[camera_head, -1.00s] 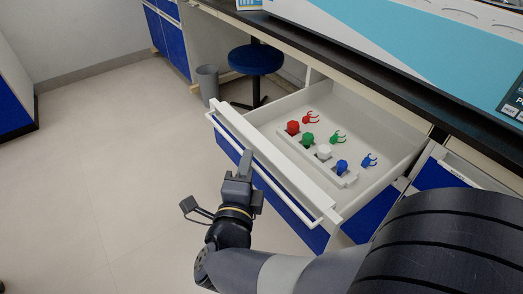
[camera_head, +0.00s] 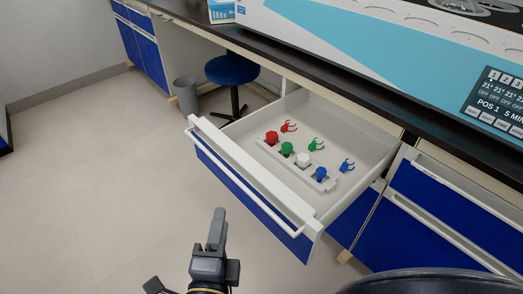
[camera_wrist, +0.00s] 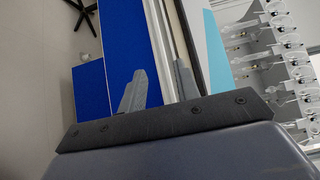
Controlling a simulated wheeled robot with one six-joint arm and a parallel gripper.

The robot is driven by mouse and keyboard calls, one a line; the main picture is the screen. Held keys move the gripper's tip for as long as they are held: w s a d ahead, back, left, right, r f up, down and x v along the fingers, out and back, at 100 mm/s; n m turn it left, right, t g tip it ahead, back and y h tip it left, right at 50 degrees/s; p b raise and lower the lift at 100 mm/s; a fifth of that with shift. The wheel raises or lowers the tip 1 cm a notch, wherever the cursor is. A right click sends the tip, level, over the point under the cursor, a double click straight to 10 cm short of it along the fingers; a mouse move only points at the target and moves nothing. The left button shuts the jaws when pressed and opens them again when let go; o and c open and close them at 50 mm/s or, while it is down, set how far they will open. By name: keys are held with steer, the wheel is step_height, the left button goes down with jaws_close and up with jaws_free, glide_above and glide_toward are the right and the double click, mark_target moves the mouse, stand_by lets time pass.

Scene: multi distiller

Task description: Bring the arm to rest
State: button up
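My gripper (camera_head: 218,218) is in the lower middle of the head view, in front of the open drawer (camera_head: 240,165) and apart from its handle. In the wrist view its two fingers (camera_wrist: 160,78) stand apart with nothing between them. Most of my arm is below the picture edge.
The open drawer holds a white rack with red, green, white and blue knobs, and several coloured clamps (camera_head: 289,127) beside it. A blue stool (camera_head: 232,70) and a grey bin (camera_head: 186,95) stand behind. The distiller (camera_head: 370,50) is on the black counter. The floor at left is clear.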

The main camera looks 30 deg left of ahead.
mark_target(231, 178)
steer(key=shift+w, duration=0.1)
stand_by(0.3)
steer(key=b+x, duration=0.2)
steer(key=x, duration=0.8)
steer(key=shift+w+a, duration=0.15)
steer(key=shift+w, duration=0.3)
